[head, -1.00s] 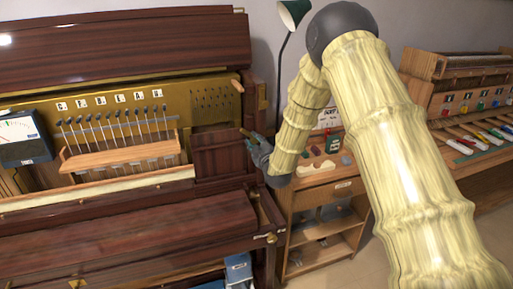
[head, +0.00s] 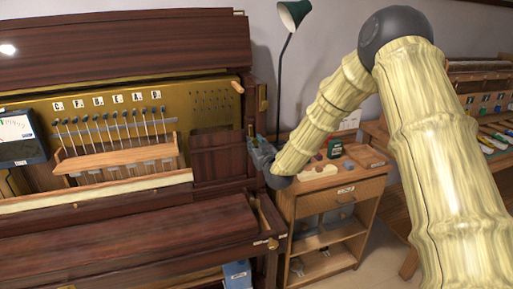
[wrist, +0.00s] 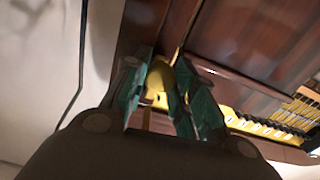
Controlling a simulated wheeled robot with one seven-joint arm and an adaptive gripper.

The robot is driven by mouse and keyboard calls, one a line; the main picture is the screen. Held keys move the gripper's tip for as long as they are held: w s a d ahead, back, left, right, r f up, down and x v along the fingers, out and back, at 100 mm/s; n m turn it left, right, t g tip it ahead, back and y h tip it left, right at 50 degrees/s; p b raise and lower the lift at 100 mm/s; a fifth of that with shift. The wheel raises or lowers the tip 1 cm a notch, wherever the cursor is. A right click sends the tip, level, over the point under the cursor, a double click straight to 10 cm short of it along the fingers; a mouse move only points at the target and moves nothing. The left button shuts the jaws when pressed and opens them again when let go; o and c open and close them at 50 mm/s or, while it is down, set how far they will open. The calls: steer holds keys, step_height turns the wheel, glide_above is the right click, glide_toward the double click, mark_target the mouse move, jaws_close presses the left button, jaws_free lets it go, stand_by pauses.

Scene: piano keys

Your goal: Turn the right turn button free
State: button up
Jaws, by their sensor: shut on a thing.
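The upright piano's dark red-brown case fills the left of the head view. In the head view that piece is hidden by my gripper. A light wooden peg-like piece (head: 238,87) sits higher up, at the right end of the gold panel, apart from my gripper.
A small wooden cabinet (head: 335,195) with loose items on top stands right of the piano, below my arm. A bench with coloured tools (head: 495,135) is at the far right. A rail with rows of hammers (head: 118,160) spans the piano's middle.

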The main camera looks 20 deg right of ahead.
steer(key=shift+f+m, duration=0.1)
steer(key=shift+m, duration=0.4)
steer(key=o, duration=1)
steer(key=shift+o, duration=0.2)
steer(key=s, duration=1.2)
steer(key=shift+d, duration=0.25)
